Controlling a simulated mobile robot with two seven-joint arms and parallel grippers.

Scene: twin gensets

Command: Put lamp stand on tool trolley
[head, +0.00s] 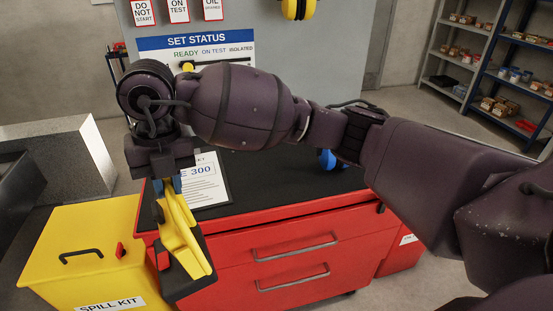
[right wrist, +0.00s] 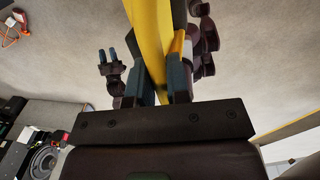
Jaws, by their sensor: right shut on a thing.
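The lamp stand (head: 180,235), a yellow piece with a dark flat part, hangs tilted in my right gripper (head: 168,188). It shows in front of the left front corner of the tool trolley (head: 285,170), which is red with drawers and a black top. I cannot tell whether they touch. In the right wrist view, the yellow piece (right wrist: 150,30) runs between the two blue fingers of my right gripper (right wrist: 163,85), shut on it. My left gripper (right wrist: 108,62) shows small in that view, its two fingers apart and empty; it is outside the head view.
A yellow spill kit box (head: 85,245) stands left of the trolley. A clipboard sheet (head: 203,182) lies on the trolley top at the left, and a blue object (head: 328,159) sits further right. The black top between them is clear. A status board (head: 200,45) stands behind.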

